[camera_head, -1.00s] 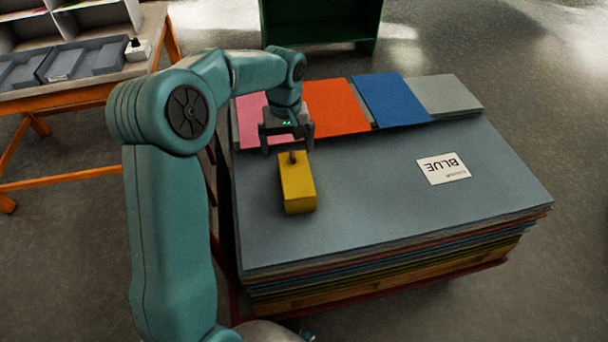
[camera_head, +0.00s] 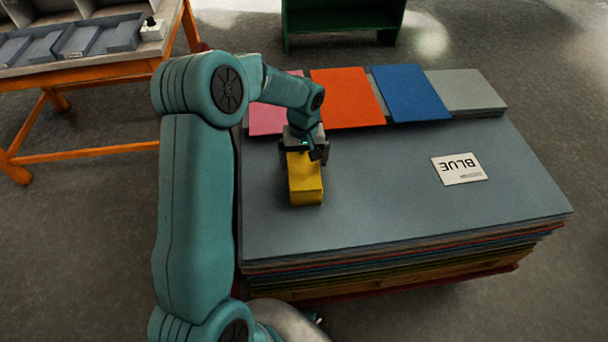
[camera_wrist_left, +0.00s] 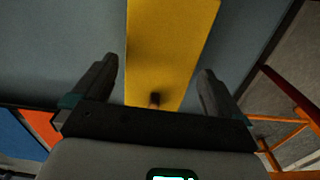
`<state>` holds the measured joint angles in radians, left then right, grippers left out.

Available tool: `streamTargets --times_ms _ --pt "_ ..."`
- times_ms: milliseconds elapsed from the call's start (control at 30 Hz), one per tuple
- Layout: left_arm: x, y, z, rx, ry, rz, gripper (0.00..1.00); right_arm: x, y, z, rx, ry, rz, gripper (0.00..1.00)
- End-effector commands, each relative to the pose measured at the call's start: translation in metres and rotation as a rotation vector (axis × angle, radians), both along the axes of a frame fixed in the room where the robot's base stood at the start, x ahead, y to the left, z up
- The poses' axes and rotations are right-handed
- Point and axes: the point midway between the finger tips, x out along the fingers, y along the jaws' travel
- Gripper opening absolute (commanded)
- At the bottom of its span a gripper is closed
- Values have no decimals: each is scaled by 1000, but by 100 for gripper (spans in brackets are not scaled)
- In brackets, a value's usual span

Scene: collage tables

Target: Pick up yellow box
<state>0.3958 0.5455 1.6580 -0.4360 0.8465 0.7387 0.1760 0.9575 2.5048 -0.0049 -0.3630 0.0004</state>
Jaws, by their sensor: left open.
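The yellow box (camera_head: 305,186) lies on the grey-blue top sheet of the stacked boards (camera_head: 400,180), near their left side. My left gripper (camera_head: 305,155) is at the box's far end, and its body hides that end in the head view. In the left wrist view the yellow box (camera_wrist_left: 168,50) runs between the two open fingers of my left gripper (camera_wrist_left: 160,80). A gap shows between each finger and the box there. A small dark knob (camera_wrist_left: 155,98) sits on the box close to the palm. My right gripper is not in view.
Pink, orange (camera_head: 346,97), blue (camera_head: 410,92) and grey sheets lie along the stack's far edge. An orange-legged table with grey trays (camera_head: 100,37) stands at upper left. The stack's right half is mostly clear.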

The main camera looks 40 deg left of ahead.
Motion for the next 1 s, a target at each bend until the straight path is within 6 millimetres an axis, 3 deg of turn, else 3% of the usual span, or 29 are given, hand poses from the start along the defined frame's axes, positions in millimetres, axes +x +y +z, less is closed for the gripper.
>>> streamTargets --times_ms 300,567,600,700,1000 --pt "4 4 -46 -1 2 0 100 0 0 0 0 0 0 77" --pt "5 5 -51 0 0 1 100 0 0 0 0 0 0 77" --pt "5 4 -51 0 0 1 97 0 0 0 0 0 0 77" --pt "5 4 -50 0 0 1 64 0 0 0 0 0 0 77" --pt "5 4 -49 1 -1 1 63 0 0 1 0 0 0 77"
